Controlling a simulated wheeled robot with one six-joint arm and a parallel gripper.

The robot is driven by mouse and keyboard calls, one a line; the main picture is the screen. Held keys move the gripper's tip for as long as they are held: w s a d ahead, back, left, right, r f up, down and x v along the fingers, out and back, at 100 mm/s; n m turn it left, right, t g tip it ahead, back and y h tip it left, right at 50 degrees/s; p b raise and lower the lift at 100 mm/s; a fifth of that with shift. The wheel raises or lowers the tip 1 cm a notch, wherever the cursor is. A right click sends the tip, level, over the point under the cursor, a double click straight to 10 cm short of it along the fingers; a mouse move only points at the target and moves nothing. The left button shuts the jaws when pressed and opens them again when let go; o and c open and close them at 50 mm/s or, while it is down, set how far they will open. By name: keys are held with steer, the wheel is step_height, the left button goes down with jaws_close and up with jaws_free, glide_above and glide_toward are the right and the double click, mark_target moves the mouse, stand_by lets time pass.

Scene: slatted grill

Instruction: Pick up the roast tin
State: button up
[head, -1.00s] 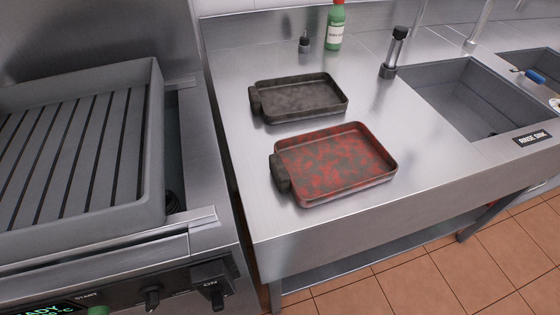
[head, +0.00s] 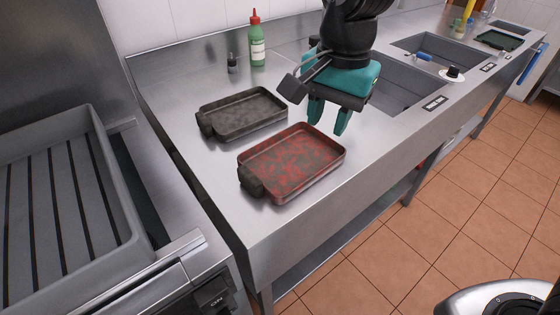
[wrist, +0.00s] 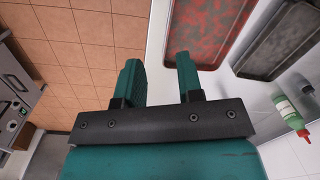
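Two shallow rectangular tins with block handles at their left ends lie on the steel counter; I cannot tell which one the task calls the roast tin. The nearer tin (head: 297,160) is mottled red and grey. The farther tin (head: 246,115) is dark grey. My gripper (head: 328,124) is open and empty, above the counter at the red-mottled tin's far right corner, apart from both tins. In the wrist view, my gripper (wrist: 157,63) points with fingers spread beside the red-mottled tin (wrist: 210,25); the dark tin (wrist: 283,40) lies further right.
A green bottle (head: 257,45) and a small dark bottle (head: 232,64) stand behind the tins. A slatted grill (head: 60,190) is at the left. A sink (head: 400,88) lies right of my gripper. The counter (head: 262,222) is clear in front of the red-mottled tin.

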steer(key=w+a+f+m, duration=0.2)
steer(key=w+m, duration=0.1)
steer(key=m, duration=0.1)
steer(key=p, duration=0.2)
glide_above(308, 180)
steer(key=shift+h, duration=0.4)
steer(key=f, duration=1)
steer(key=shift+a+f, duration=0.3)
steer(key=shift+f, duration=0.1)
steer(key=shift+w+d+f+p, duration=0.15)
steer(key=shift+f+p, duration=0.1)
steer(key=shift+f, duration=1.2)
steer(key=shift+s+d+f+p, duration=0.15)
steer(key=shift+f+p, duration=0.1)
steer(key=shift+f, duration=1.15)
steer(key=shift+w, duration=0.1)
jaws_close()
